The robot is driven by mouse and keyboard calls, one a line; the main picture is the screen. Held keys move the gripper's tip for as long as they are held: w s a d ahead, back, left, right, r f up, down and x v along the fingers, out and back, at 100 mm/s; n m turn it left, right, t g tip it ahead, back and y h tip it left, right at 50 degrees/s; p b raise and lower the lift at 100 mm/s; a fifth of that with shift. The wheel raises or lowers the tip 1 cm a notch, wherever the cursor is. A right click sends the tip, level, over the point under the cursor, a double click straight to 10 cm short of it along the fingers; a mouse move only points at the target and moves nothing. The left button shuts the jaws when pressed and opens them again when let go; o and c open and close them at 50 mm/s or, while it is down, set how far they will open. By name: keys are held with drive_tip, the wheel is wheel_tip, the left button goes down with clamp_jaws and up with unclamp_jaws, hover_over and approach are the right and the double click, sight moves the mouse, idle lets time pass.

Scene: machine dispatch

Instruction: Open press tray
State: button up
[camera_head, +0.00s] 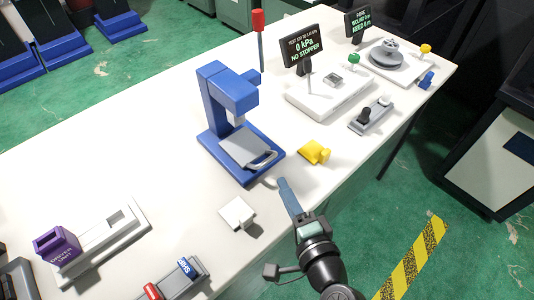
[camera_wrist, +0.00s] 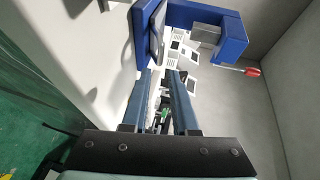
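The blue press (camera_head: 228,100) stands on the white table. Its grey tray (camera_head: 243,147) sits low between the base rails, under the press head, with a metal handle (camera_head: 263,160) at its front edge. My gripper (camera_head: 279,182) is in front of the press, just short of the handle and apart from it. In the wrist view my gripper (camera_wrist: 160,76) shows two blue-grey fingers with a clear gap and nothing between them.
A white square piece (camera_head: 237,212) lies left of my gripper and a yellow part (camera_head: 314,152) lies right. A white test station (camera_head: 330,92) with a sign stands further right. A purple bin (camera_head: 57,245) and a red-and-blue switch box (camera_head: 172,282) are at front left.

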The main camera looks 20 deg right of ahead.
sight(269, 159)
drive_tip(key=x, duration=1)
drive_tip(key=shift+w, duration=0.4)
drive_tip(key=shift+c, duration=0.2)
clamp_jaws()
idle(0.7)
